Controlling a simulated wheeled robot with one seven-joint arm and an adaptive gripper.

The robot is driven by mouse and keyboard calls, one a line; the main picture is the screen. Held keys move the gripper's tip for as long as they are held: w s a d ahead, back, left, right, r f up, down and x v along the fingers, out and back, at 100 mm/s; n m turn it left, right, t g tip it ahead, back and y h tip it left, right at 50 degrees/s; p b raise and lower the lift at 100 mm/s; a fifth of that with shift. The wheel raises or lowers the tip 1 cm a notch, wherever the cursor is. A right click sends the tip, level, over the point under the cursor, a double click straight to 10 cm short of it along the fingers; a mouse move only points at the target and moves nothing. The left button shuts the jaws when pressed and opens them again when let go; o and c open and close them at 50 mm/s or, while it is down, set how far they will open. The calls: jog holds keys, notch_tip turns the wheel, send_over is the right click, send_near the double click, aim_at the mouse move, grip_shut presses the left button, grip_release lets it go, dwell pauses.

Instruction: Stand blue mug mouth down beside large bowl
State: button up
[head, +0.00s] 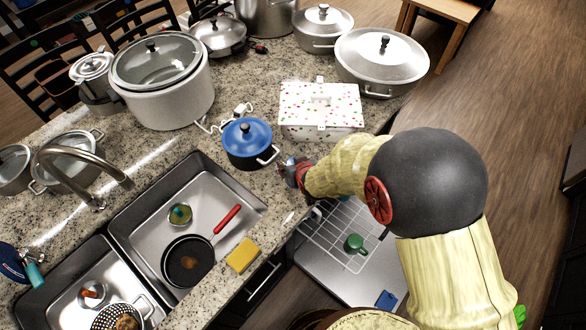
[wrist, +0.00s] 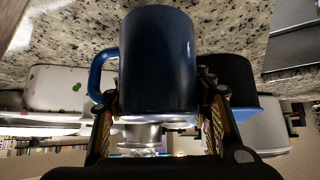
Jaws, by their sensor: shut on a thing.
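The blue mug (wrist: 158,60) is between the fingers of my gripper (wrist: 160,110) in the wrist view, its handle to the left. The counter fills the top of that view, so the scene appears upside down. I cannot tell which end of the mug is the mouth, or whether it touches the counter. In the head view my gripper (head: 294,172) is low over the counter's front edge, right of the blue lidded pot. The mug is mostly hidden there. I cannot make out a large bowl in either view.
The blue lidded pot (head: 248,146) and spotted white box (head: 320,112) stand close behind my gripper. The sink (head: 150,215) holds a black pan (head: 188,262). A yellow sponge (head: 242,255) lies at the counter edge. Below is an open rack with a green mug (head: 355,243).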

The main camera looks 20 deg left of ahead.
jog(key=shift+f, duration=1.55)
jog(key=shift+f, duration=0.2)
jog(key=o, duration=1.4)
jog(key=shift+c, duration=0.2)
jog(key=shift+o, duration=0.6)
jog(key=shift+r, duration=0.1)
jog(key=shift+r, duration=0.2)
jog(key=v, duration=1.1)
jog(key=shift+s+d+r+p, duration=0.2)
jog(key=shift+s+d+p, duration=0.05)
jog(key=shift+s+p, duration=0.1)
